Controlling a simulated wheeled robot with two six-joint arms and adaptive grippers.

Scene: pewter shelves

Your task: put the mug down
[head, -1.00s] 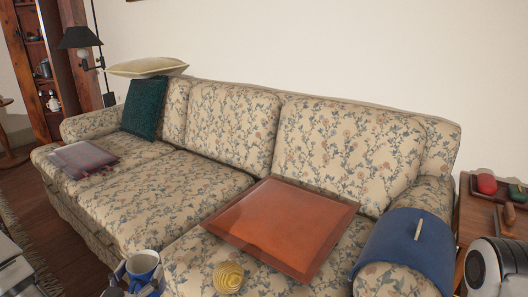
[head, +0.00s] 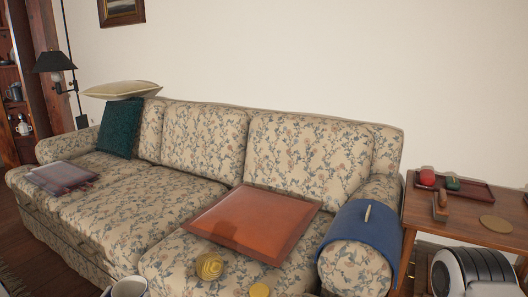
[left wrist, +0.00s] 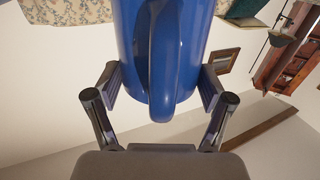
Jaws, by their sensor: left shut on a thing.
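The mug (left wrist: 165,50) is blue outside and fills the top middle of the left wrist view, its handle facing the camera. My left gripper (left wrist: 160,82) is shut on it, with one finger on each side. In the head view only the mug's pale rim (head: 128,287) shows at the bottom edge, in front of the sofa; the rest is cut off. I see no surface touching the mug. My right gripper is not in view.
A wooden side table (head: 425,212) at the right holds a dark tray (head: 464,191), a wooden object (head: 440,207) and a flat round disc (head: 494,223).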

